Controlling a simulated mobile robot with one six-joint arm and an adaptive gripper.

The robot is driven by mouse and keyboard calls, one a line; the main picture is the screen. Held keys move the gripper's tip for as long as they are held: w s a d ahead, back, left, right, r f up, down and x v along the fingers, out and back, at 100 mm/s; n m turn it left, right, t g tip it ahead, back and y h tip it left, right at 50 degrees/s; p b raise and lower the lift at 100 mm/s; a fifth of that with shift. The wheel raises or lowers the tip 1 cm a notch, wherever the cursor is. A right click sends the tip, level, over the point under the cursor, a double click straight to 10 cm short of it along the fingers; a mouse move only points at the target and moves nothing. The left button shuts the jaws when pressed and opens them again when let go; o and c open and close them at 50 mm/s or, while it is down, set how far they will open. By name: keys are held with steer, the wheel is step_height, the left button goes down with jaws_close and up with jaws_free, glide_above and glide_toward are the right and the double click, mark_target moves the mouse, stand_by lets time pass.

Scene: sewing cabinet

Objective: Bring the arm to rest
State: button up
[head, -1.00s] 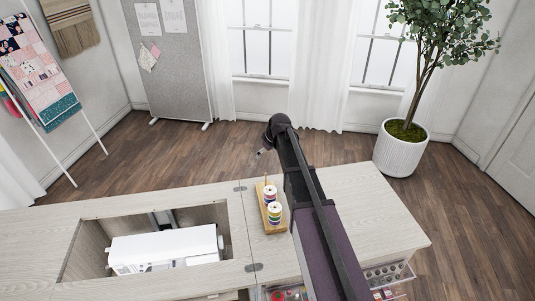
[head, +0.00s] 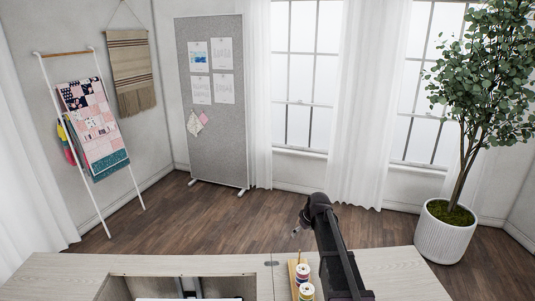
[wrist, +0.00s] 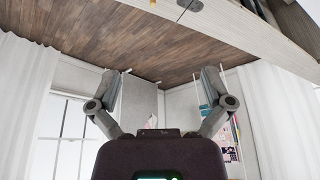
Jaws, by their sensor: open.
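My arm reaches out over the right part of the wooden cabinet top in the head view. My gripper (wrist: 162,85) shows in the wrist view with its two fingers wide apart and nothing between them. In the head view only a small part of the gripper (head: 297,230) shows at the far end of the arm, the rest hidden behind the wrist. It is in the air beyond the thread rack, apart from it.
The cabinet (head: 60,268) has an open well at left, with the white machine's top edge (head: 185,299) in it. A wooden rack (head: 291,275) with thread spools stands close left of my arm. A potted tree (head: 443,235) stands at right, a grey board (head: 213,130) behind. Floor between is clear.

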steer(key=s+f+m+g+h, duration=0.1)
steer(key=s+m, duration=0.4)
steer(key=s, duration=2.3)
steer(key=g+h, duration=0.1)
steer(key=g, duration=0.1)
steer(key=shift+s+f+m+g, duration=0.15)
steer(key=shift+s+m+g, duration=0.15)
steer(key=shift+g, duration=0.1)
steer(key=shift+w, duration=0.1)
